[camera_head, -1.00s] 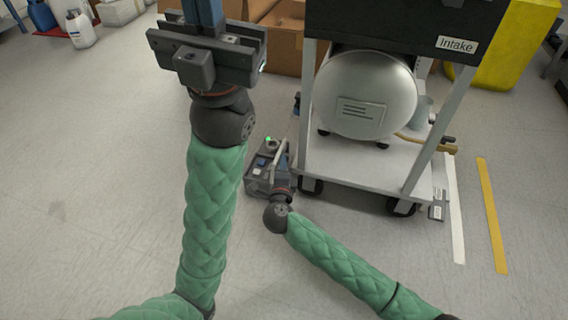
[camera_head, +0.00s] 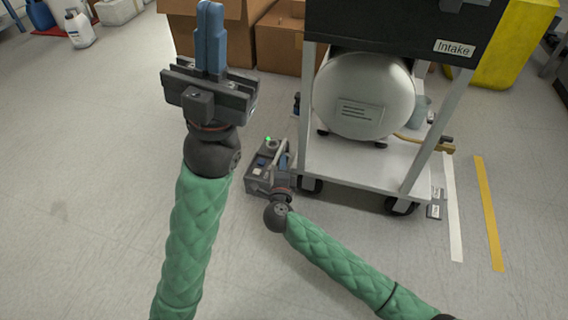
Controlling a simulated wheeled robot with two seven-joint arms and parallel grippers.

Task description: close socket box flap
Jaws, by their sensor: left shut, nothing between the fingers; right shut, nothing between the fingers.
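My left gripper (camera_head: 210,12) is raised at the upper left, with its blue fingers together and empty, pointing up the picture, well apart from the cart. My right gripper (camera_head: 284,162) is low near the floor, left of the cart's front wheel, small and partly hidden by its own wrist; its fingers are shut. A small grey box-like thing with a green light (camera_head: 268,142) shows at the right gripper. I cannot tell whether it is the socket box, or whether they touch. No flap can be made out clearly.
A wheeled cart (camera_head: 350,175) carries a silver compressor tank (camera_head: 363,95) under a black unit marked Intake (camera_head: 395,25). Cardboard boxes (camera_head: 283,42) stand behind. Small labelled pieces (camera_head: 435,211) lie by the cart's right wheel. Floor at the left is clear.

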